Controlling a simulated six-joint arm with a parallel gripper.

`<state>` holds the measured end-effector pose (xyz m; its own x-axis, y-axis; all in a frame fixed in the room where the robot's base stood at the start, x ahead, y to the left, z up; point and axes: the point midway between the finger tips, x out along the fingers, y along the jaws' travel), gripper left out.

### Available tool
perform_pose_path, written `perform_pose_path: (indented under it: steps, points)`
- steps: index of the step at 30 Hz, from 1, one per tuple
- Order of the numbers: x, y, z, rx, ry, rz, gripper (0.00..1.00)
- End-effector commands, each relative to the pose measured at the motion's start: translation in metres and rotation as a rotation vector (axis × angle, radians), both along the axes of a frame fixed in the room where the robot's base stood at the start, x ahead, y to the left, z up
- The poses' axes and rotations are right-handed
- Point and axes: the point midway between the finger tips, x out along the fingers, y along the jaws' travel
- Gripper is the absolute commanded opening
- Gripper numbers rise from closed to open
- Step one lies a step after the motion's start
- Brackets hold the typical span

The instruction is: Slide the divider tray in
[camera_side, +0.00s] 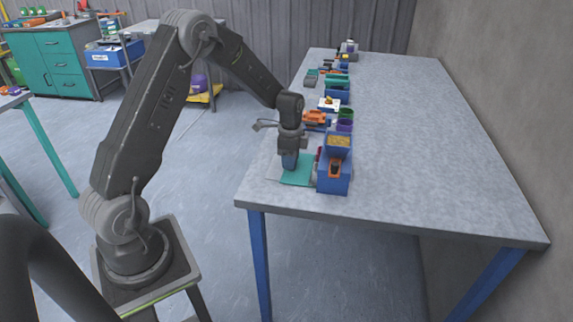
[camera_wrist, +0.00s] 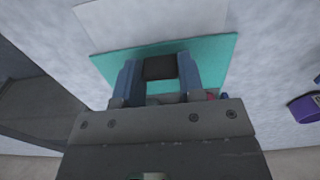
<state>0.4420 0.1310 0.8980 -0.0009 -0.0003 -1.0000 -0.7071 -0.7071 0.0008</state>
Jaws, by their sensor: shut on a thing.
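My gripper (camera_side: 290,165) points down over the near left part of the table. In the wrist view its two blue fingers (camera_wrist: 160,77) are closed on a small dark block (camera_wrist: 160,68), which sits between them. Below lies a flat teal piece (camera_wrist: 215,52), beside a pale flat sheet (camera_wrist: 150,18); the teal piece also shows in the side view (camera_side: 298,176). I cannot tell whether the block touches the teal piece. Just right of the gripper stands a blue bin (camera_side: 333,187) with an orange-and-dark thing in it. I cannot tell which thing is the divider tray.
Behind the near bin is a blue container with yellow contents (camera_side: 339,141). A row of small bins, including an orange one (camera_side: 315,117) and a purple one (camera_side: 345,126), runs to the table's far end. The table's right side (camera_side: 430,150) is clear.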

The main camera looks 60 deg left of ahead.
Motion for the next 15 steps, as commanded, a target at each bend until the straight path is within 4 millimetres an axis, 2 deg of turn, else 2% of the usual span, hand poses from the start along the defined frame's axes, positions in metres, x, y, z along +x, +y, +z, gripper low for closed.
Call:
perform_pose_path:
  steps: [15]
  points:
    - [0.026, -0.026, 0.002, 0.001, -0.004, -0.001, 0.15]
